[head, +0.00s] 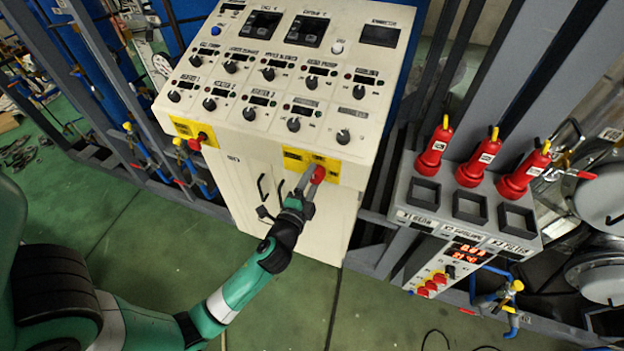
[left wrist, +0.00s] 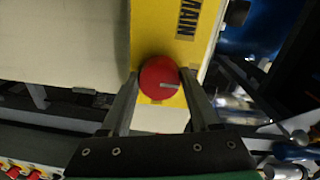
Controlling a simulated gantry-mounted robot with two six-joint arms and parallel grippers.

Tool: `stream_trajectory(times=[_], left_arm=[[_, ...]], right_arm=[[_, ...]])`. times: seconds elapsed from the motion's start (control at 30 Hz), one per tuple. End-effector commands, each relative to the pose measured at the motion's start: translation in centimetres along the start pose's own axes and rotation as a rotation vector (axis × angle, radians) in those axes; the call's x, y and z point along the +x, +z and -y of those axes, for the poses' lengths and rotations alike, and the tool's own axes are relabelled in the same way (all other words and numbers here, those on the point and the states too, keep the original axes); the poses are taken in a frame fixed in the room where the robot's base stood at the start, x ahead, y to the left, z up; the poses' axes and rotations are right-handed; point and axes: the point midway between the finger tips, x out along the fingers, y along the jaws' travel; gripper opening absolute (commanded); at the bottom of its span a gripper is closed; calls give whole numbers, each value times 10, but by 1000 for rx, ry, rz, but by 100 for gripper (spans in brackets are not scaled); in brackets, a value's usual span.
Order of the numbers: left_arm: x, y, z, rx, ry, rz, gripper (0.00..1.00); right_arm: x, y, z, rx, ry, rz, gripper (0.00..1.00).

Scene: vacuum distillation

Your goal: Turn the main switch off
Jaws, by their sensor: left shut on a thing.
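The main switch is a round red knob (head: 318,173) on a yellow plate (head: 296,160) at the lower right of the cream control panel's front. In the left wrist view the red knob (left wrist: 160,78) sits on the yellow plate (left wrist: 172,25) lettered MAIN, with a pale mark on its face pointing right. My left gripper (head: 311,178) is shut on the knob, with one finger on each side; it also shows in the left wrist view (left wrist: 160,92). My right gripper is in neither view.
The cream control panel (head: 200,130) carries several black knobs and displays. A second yellow plate with a red button (head: 195,143) is at its left. A grey box (head: 425,225) with red bottles (head: 434,148) stands at the right. Green floor is open in front.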

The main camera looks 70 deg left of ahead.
Motion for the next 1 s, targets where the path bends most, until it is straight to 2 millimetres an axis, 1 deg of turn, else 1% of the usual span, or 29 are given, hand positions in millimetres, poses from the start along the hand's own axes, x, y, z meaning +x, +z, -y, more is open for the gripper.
stream_trajectory(times=[0.07, 0.1, 0.23, 0.5, 0.57, 0.63, 0.77, 0.9, 1.0], left_arm=[[0, 0, 0, -3, 0, 0, 7], [0, 0, 0, -3, 0, 0, 70], [0, 0, 0, -2, 0, 0, 92], [0, 0, 0, -1, 0, 0, 92], [-3, 0, -1, 0, 1, 0, 92], [-10, -1, -1, -1, 2, -2, 92], [-35, 0, -2, 1, 3, -4, 92], [-70, -1, -3, 1, 4, -7, 92], [-91, 0, -2, 1, 2, -6, 92]], right_arm=[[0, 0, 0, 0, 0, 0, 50], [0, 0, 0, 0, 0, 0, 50], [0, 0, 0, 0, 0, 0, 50], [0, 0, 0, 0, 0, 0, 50], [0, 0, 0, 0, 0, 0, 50], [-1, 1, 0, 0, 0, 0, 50], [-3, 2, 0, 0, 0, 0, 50], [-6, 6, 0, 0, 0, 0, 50], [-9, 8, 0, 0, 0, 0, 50]])
